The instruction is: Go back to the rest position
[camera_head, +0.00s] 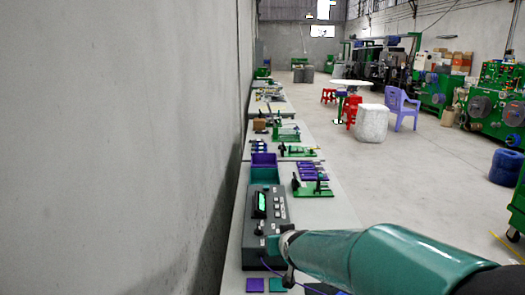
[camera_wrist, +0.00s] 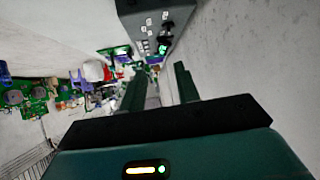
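My gripper shows in the wrist view (camera_wrist: 161,72) with its two dark green fingers apart and nothing visible between them. In the head view, my teal arm comes in from the lower right and its end is beside the near end of a grey device (camera_head: 266,208) with a green display and buttons. The same device (camera_wrist: 150,22) shows at the top of the wrist view, beyond the fingertips. A thin blue-purple cable (camera_head: 268,267) runs by the device's near end and passes partly behind my arm.
A long row of tables (camera_head: 310,207) runs along the grey wall (camera_head: 120,140) on the left. Purple (camera_head: 263,160) and teal bins and green fixtures (camera_head: 312,188) stand beyond the device. Small purple (camera_head: 255,285) and teal squares lie at the near edge. Open floor lies to the right.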

